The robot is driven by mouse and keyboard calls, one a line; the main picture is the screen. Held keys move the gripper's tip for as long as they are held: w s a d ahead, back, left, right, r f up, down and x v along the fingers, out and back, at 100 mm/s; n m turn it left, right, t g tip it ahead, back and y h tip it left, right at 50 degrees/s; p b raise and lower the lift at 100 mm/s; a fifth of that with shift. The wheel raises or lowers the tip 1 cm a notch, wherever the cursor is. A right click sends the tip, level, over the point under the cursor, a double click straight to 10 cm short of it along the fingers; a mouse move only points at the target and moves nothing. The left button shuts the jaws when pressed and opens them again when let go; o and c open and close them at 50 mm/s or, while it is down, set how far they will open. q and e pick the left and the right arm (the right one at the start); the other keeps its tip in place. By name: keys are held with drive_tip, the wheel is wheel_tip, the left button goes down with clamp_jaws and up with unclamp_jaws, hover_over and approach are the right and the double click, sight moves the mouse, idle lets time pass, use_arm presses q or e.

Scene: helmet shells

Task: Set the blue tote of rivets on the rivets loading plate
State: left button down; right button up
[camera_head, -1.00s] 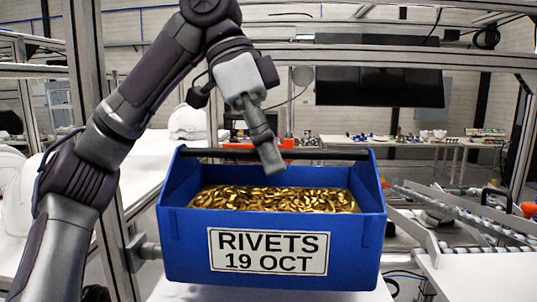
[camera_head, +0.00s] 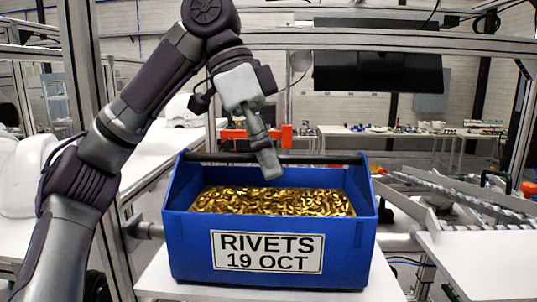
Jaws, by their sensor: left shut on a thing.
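The blue tote (camera_head: 350,262) is an open box with a dark bar handle across its top and a white label reading RIVETS 19 OCT. It is full of gold rivets (camera_head: 272,202). My left gripper (camera_head: 268,168) is shut on the tote's handle bar, near its middle. The tote looks upright, over or on a white plate (camera_head: 385,285) at the bottom of the view. I cannot tell whether its base touches the plate. My right gripper is not in view.
White helmet shells (camera_head: 30,172) stand on a white table at the left. A metal frame post (camera_head: 85,90) rises beside my left arm. A roller conveyor (camera_head: 455,195) and another white surface (camera_head: 480,255) lie at the right. A dark screen (camera_head: 378,70) hangs behind.

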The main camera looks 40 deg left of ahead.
use_arm(q)
drive_tip(key=shift+f, duration=0.4)
idle(0.4)
drive_tip(key=c, duration=1.1)
unclamp_jaws()
drive_tip(key=shift+s, duration=0.1)
drive_tip(key=shift+v, duration=6)
